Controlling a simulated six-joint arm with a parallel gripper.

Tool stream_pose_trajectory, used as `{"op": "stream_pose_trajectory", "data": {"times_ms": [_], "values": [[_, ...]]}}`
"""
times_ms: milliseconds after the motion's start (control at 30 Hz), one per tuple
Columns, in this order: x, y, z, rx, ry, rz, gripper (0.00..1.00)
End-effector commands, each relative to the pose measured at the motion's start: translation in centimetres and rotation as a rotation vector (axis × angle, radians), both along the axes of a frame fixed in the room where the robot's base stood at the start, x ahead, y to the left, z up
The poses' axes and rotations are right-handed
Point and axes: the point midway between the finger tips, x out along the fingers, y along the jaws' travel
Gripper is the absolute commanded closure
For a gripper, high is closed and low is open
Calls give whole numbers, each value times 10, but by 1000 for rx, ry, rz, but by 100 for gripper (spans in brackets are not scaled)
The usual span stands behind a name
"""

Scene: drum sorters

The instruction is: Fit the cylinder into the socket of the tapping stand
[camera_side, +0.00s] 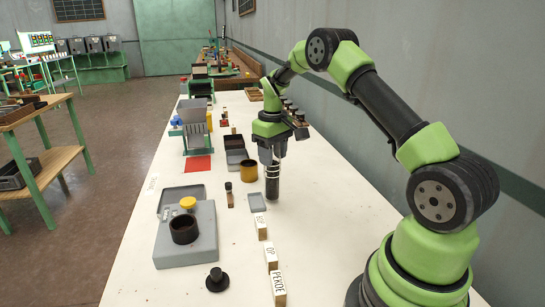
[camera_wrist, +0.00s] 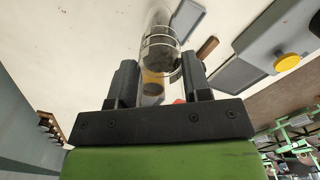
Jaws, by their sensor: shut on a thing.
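The cylinder (camera_side: 272,185) is clear, with ring marks around it and dark contents in its lower part. My gripper (camera_side: 270,163) is shut on its upper part and holds it upright; I cannot tell whether its base touches the table. In the wrist view the clear cylinder (camera_wrist: 160,45) sits between the two black fingers of my gripper (camera_wrist: 160,80). The tapping stand (camera_side: 203,238) is a grey block with a yellow button (camera_side: 187,202) and a dark round socket (camera_side: 184,229). It stands nearer the camera and left of the cylinder. The button also shows in the wrist view (camera_wrist: 287,62).
Lettered blocks (camera_side: 270,256) line the right, and a black knobbed piece (camera_side: 217,280) lies in front. A hopper machine (camera_side: 194,128) stands farther back.

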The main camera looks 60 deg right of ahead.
Motion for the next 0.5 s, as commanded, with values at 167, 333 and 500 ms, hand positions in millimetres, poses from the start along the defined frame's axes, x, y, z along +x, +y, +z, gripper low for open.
{"op": "stream_pose_trajectory", "data": {"times_ms": [167,333,500], "values": [[0,0,-9,0,-1,0,95],[0,0,-9,0,-2,0,95],[0,0,-12,0,-1,0,95]]}}
